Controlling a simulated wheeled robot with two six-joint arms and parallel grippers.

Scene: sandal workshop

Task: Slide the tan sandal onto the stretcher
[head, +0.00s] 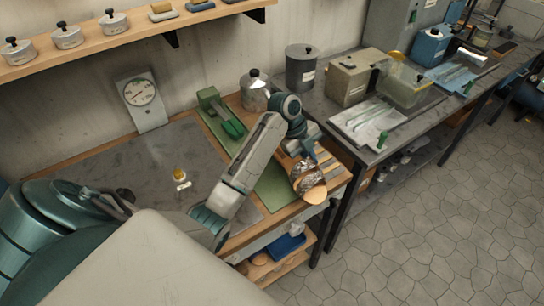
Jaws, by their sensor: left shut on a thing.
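The tan sandal (316,194) is near the right end of the workbench, its sole end pointing toward the front edge and a patterned strap across it. My left gripper (302,152) is shut on the sandal at its back end. The arm covers part of the sandal, and I cannot tell whether it is lifted or touches the bench. The stretcher (212,103), a green base with a bright green form, stands at the back of the bench, left of the gripper and apart from the sandal. My right gripper is not in view.
A dial gauge (141,95) stands at the back wall. A small yellow-topped item (180,177) is on the dark mat (130,165). A second bench (330,108) with boxes adjoins at right.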

